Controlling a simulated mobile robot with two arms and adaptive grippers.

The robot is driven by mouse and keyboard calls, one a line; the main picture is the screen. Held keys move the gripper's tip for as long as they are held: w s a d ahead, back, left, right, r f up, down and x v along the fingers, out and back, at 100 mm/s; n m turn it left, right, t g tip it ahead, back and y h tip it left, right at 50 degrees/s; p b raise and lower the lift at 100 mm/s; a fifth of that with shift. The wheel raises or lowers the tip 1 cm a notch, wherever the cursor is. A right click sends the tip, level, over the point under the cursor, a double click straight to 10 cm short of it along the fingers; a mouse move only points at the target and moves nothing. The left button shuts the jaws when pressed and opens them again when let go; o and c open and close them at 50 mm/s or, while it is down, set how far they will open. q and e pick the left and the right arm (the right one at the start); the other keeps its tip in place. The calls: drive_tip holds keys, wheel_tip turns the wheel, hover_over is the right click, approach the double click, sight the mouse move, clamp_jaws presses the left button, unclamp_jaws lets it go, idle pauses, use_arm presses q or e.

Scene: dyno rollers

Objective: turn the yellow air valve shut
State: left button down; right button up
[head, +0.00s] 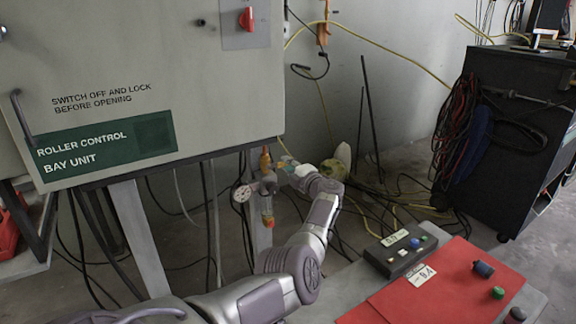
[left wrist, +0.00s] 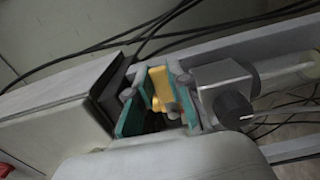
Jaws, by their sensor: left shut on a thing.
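The yellow air valve handle (left wrist: 160,88) shows in the left wrist view between the teal finger pads of my left gripper (left wrist: 155,104). The gripper is shut on the handle. In the head view my left gripper (head: 287,167) reaches the air fittings below the right end of the control cabinet, and it hides most of the handle there. A round pressure gauge (head: 242,193) sits just left of the fittings. A grey block with a dark knob (left wrist: 233,106) is right of the fingers in the wrist view. My right gripper is not in view.
The large control cabinet (head: 200,85) overhangs the fittings at the left. A black cart (head: 505,120) stands at the right. Loose cables cover the floor behind the arm.

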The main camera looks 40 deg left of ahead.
use_arm(q)
drive_tip(key=shift+d+f, duration=0.1)
drive_tip(key=c, duration=1.1)
unclamp_jaws()
drive_tip(key=shift+w, duration=0.1)
drive_tip(key=shift+o, duration=0.2)
drive_tip(key=shift+d, duration=0.1)
drive_tip(key=v, duration=1.1)
drive_tip(key=shift+d, duration=0.3)
